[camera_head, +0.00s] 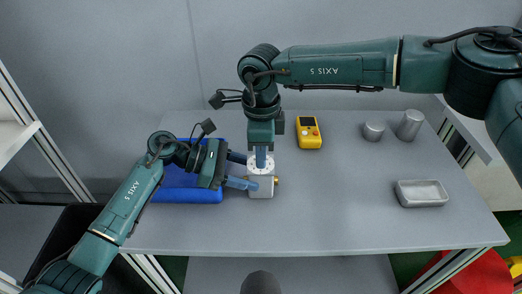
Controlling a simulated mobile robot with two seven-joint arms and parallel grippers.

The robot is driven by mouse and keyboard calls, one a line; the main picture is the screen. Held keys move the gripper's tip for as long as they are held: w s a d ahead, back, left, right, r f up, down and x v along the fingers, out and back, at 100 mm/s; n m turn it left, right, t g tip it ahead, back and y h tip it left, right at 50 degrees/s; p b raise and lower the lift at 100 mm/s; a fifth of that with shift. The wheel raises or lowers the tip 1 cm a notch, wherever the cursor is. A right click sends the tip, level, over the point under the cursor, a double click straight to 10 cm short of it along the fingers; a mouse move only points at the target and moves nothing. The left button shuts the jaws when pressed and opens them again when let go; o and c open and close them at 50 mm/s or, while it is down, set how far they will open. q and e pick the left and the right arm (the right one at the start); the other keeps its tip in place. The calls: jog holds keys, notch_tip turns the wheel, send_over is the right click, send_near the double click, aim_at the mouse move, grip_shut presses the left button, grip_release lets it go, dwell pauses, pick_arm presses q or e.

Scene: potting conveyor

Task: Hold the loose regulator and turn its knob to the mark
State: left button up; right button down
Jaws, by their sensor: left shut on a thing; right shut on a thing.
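The regulator (261,187) is a light grey block with brass fittings at its sides, standing on the grey table. My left gripper (244,172) reaches in from the left and is shut on the regulator's body. My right gripper (261,161) comes straight down from above and is shut on the knob on top of the regulator. The knob is mostly hidden by the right fingers. A pale dial ring (253,167) shows around it. The mark is too small to make out.
A blue mat or tray (185,195) lies left of the regulator, partly behind my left arm. A yellow meter (309,132) stands behind, to the right. The table's front middle is clear.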

jog(key=shift+m, duration=0.3)
jog(key=m, duration=0.3)
jog(key=shift+m, duration=0.4)
jog(key=m, duration=0.4)
jog(key=shift+m, duration=0.3)
jog(key=m, duration=0.4)
jog(key=shift+m, duration=2.2)
jog(key=c, duration=1.3)
grip_release()
